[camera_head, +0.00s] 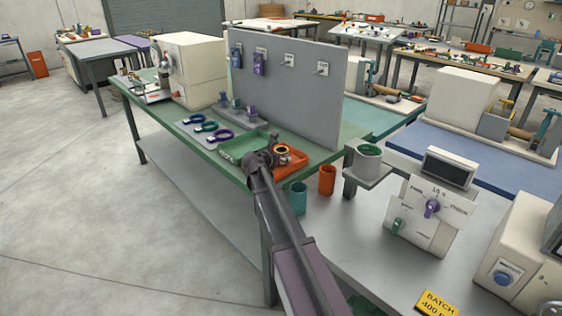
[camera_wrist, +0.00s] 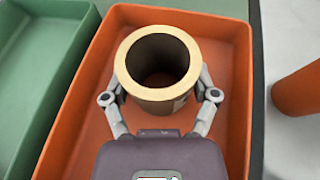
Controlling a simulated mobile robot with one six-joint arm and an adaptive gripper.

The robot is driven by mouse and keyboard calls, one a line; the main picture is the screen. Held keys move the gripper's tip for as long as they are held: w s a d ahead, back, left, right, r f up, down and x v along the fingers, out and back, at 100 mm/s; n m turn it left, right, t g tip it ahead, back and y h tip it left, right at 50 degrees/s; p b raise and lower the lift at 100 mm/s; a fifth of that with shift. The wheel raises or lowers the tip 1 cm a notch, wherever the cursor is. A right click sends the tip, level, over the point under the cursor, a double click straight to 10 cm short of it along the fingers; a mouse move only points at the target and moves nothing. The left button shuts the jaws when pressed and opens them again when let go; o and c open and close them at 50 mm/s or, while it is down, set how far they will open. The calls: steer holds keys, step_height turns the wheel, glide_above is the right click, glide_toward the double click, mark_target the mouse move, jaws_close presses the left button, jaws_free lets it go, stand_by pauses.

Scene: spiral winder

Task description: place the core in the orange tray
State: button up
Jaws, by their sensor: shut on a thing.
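The core (camera_wrist: 128,87) is a short cream tube with a dark hollow middle. In the wrist view it stands upright between the two fingers of my gripper (camera_wrist: 160,96), which is shut on its sides. The orange tray (camera_wrist: 75,125) lies below and around the core in that view. I cannot tell whether the core touches the tray floor. In the head view my gripper (camera_head: 274,156) is over the orange tray (camera_head: 298,162) on the green bench, and the core (camera_head: 283,149) shows small there, partly hidden by my arm.
A green tray (camera_wrist: 38,65) stands left of the orange tray. A grey upright panel (camera_head: 290,95) rises behind.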

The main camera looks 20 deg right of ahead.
steer(key=shift+f, duration=0.2)
steer(key=o, duration=1)
steer(key=shift+c, duration=0.2)
steer(key=shift+r, duration=0.2)
steer(key=shift+s+a+r, duration=0.1)
steer(key=shift+s+a, duration=0.05)
steer(key=p+v, duration=0.4)
steer(key=v, duration=0.7)
steer(key=shift+s+a+p, duration=0.15)
steer(key=shift+a+p, duration=0.05)
steer(key=shift+p, duration=0.15)
